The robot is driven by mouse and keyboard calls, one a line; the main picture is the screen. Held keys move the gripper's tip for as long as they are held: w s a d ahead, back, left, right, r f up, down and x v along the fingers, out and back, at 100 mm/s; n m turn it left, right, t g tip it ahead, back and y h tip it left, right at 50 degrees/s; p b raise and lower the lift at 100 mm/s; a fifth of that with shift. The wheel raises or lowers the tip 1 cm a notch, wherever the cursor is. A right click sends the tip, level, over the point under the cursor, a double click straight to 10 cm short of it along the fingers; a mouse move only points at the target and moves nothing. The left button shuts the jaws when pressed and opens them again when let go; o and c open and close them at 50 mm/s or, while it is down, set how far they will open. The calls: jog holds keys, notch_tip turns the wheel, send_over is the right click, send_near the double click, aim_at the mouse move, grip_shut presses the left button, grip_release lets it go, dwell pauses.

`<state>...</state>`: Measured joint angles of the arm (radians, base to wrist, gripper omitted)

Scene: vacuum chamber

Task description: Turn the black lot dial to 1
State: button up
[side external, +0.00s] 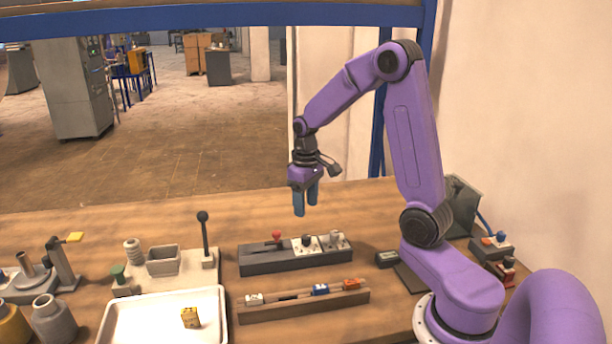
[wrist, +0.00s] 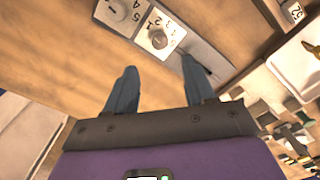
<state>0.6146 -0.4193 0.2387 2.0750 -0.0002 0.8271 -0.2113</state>
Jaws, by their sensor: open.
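A long dark grey control box (side external: 290,260) lies on the wooden bench. The black lot dial (side external: 305,240) sits on a white plate in its middle. In the wrist view I take the dial (wrist: 158,39) to be the knob on the middle numbered plate, ahead of my fingers; its top looks pale there. Digits 1 and 2 show beside it, but I cannot tell its setting. My gripper (side external: 306,208) points down above the box, apart from the dial. Its two blue fingers (wrist: 158,66) are open, with nothing between them.
A second, paler dial (side external: 335,237) and a red-knobbed lever (side external: 277,237) flank the black dial. A wooden rail (side external: 300,303) with small blocks lies in front. A white tray (side external: 150,315) and a tall black lever (side external: 204,235) stand left.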

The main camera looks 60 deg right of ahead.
notch_tip(320, 180, up, 8)
jog(key=shift+f, duration=0.15)
jog(key=shift+a, duration=0.1)
jog(key=s+a+f+n, duration=0.1)
jog(key=s+a+n, duration=0.65)
jog(key=a, duration=0.75)
jog(key=s+a+f+n, duration=0.1)
jog(key=s+a+n, duration=0.1)
jog(key=s, duration=0.6)
jog(key=s+a+f+n, duration=0.2)
jog(key=s+n, duration=0.1)
jog(key=s, duration=0.6)
jog(key=shift+s, duration=0.3)
dwell(1.1)
